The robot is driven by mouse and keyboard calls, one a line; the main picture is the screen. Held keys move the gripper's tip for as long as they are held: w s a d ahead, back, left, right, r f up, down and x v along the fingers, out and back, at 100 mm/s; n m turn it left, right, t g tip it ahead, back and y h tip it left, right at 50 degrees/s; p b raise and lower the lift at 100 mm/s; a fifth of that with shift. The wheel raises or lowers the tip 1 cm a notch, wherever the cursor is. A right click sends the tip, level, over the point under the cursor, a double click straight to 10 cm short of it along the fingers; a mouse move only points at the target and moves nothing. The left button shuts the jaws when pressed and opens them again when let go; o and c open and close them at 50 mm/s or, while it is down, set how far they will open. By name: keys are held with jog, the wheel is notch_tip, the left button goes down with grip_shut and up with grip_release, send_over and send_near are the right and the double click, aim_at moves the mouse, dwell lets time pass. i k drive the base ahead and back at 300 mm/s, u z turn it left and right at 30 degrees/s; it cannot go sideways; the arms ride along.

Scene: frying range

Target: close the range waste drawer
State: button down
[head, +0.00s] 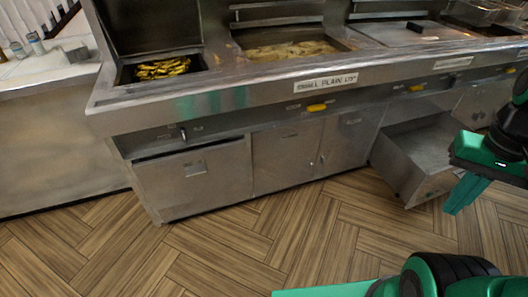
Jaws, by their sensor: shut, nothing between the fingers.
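A steel drawer (408,178) stands pulled out at the lower right of the range (240,98). Its open top and front show in the head view, with a small plate low on the front. My gripper (458,200) is green and shut, with nothing in it. It hangs in front of the drawer's right part in the picture and hides some of its right side. I cannot tell whether the gripper touches the drawer.
A steel front panel (192,178) at the lower left has a dark gap along its top. Cabinet doors (312,150) lie between it and the drawer. Fryer basins with food line the top. A counter (58,140) stands at left. The wood floor (230,245) is clear.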

aim_at(168, 179)
jog(key=z, duration=0.65)
jog(key=k, duration=0.8)
jog(key=z, duration=0.2)
jog(key=i, duration=1.2)
jog(key=u, duration=1.15)
jog(key=i, duration=0.6)
jog(key=u, duration=0.25)
